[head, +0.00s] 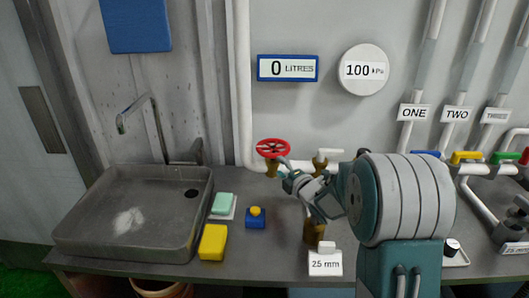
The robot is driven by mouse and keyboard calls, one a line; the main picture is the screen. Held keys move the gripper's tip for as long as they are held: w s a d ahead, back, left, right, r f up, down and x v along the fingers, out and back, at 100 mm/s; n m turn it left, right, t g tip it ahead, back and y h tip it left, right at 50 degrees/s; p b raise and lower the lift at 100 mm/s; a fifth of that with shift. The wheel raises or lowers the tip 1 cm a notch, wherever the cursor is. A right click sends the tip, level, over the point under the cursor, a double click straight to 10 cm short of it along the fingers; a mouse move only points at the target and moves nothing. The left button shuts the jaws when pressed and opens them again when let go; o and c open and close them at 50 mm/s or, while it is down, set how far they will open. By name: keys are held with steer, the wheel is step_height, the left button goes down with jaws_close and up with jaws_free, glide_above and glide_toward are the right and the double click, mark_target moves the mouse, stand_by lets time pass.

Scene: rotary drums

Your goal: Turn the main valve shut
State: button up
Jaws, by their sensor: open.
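The red round handwheel (272,148), which looks like the main valve, sits on a brass body on the white pipe at the back of the counter. My gripper (288,164) is just right of and below the wheel in the picture, with its fingertips close to the wheel's lower right rim. I cannot tell whether they touch it. The jaws are open and hold nothing that I can see. My arm covers part of the pipe and counter to the right.
A white-handled valve (326,157) stands right of the wheel. Blue, yellow (466,157) and green handles sit at the right. A grey sink (135,215), green soap (222,203), yellow sponge (213,242) and blue box (256,218) are left. Wall signs read "0 LITRES" (288,68) and "100 kPa" (364,70).

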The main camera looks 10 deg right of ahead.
mark_target(265, 152)
steer(key=x, duration=0.5)
steer(key=d+x, duration=0.1)
steer(key=x, duration=0.2)
steer(key=shift+w+a, duration=0.1)
steer(key=shift+w, duration=0.25)
steer(key=shift+w+a, duration=0.35)
steer(key=shift+w, duration=0.25)
steer(key=shift+w+a, duration=0.1)
steer(key=shift+a, duration=0.3)
steer(key=shift+d, duration=0.25)
jaws_close()
